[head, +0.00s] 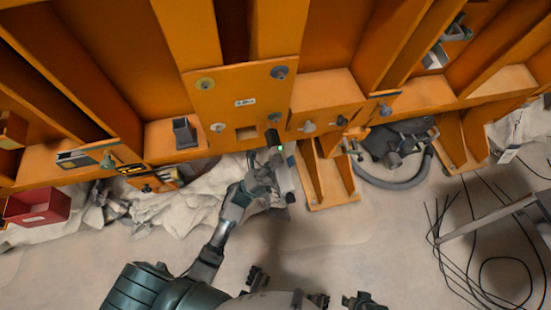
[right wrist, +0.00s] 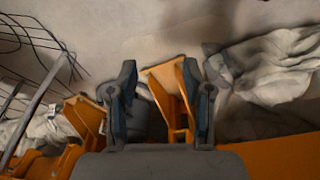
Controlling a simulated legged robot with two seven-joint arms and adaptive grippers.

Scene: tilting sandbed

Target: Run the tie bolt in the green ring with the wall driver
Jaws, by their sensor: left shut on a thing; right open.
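My left gripper (head: 268,168) is shut on a grey tool that looks like the wall driver (head: 285,178), held up against the lower edge of the orange frame's middle plate. The tool's dark nose (head: 272,138), with a small green light, points up at the plate. Whether it sits on a bolt is hidden. Bolts with rings show on the plate: one olive-yellow (head: 205,84), one blue-grey (head: 279,72) and one pale (head: 218,128). I cannot tell a clearly green ring. My right gripper (right wrist: 165,95) is open and empty in the right wrist view, above the floor.
The orange frame (head: 330,95) spans the top, with bracket feet (head: 330,180) on the sandy floor. Crumpled pale cloth (head: 165,215) lies below it. A red bin (head: 37,206) is at left; a grey hose (head: 400,183) and loose black cables (head: 470,235) are at right.

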